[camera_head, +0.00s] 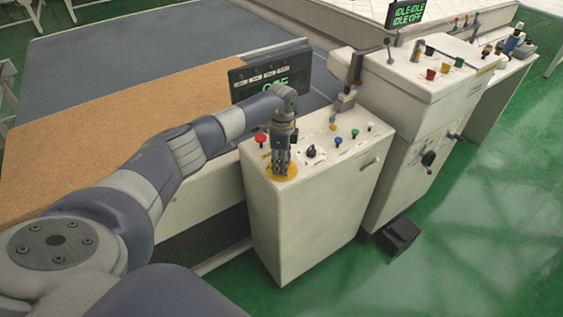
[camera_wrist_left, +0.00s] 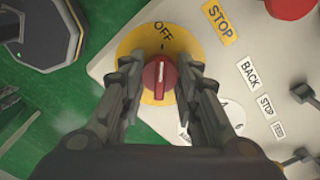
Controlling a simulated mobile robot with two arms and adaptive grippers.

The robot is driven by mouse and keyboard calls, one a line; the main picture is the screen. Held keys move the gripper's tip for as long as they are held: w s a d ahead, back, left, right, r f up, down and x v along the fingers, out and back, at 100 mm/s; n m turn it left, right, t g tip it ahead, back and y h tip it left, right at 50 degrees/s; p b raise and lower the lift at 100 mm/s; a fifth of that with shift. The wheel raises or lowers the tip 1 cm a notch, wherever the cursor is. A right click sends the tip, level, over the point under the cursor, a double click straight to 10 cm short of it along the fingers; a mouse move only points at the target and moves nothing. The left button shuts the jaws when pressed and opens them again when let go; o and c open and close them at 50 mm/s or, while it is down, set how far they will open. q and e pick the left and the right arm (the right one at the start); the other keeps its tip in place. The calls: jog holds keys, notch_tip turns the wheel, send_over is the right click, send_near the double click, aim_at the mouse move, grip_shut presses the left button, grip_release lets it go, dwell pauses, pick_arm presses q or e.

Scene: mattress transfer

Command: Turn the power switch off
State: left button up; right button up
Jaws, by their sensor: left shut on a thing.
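The power switch is a red rotary knob (camera_wrist_left: 160,80) on a yellow round plate (camera_wrist_left: 146,44), seen in the left wrist view. The word OFF is printed on the plate above the knob. The knob's light pointer line lies roughly along the way to a mark under OFF. My left gripper (camera_wrist_left: 158,84) has its fingers on both sides of the knob and is shut on it. In the head view my left gripper (camera_head: 281,168) points down onto the yellow plate (camera_head: 283,178) at the near left corner of the white control cabinet (camera_head: 300,225), and hides the knob. My right gripper is not in view.
A red button (camera_head: 260,139), a black dial (camera_head: 314,151) and several small coloured levers share the cabinet top. A display panel (camera_head: 270,74) stands behind it. A second, taller cabinet (camera_head: 415,135) stands to the right. Green floor (camera_head: 480,220) is open at the right.

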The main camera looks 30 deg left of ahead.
pick_arm(q)
jog(key=o, duration=1.1)
notch_tip(320, 180, up, 12)
